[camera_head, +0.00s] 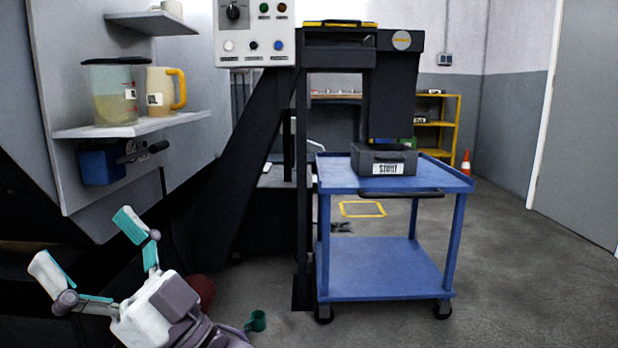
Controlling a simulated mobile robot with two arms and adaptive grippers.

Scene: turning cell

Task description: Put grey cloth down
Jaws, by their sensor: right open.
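My right gripper (90,246) is at the lower left, in front of the dark machine side and below the wall shelf. Its two white and teal fingers are spread wide, and I see nothing held between them. I cannot make out a grey cloth for certain anywhere in this view. A small dark grey shape (341,227) lies on the floor behind the blue cart, too small to identify. My left gripper is not in view.
A blue cart (384,268) carries a dark labelled bin (384,160). A shelf (150,126) holds a clear jug (115,93) and a cream jug (160,90). A teal mug (256,321) is on the floor. Floor right of the cart is clear.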

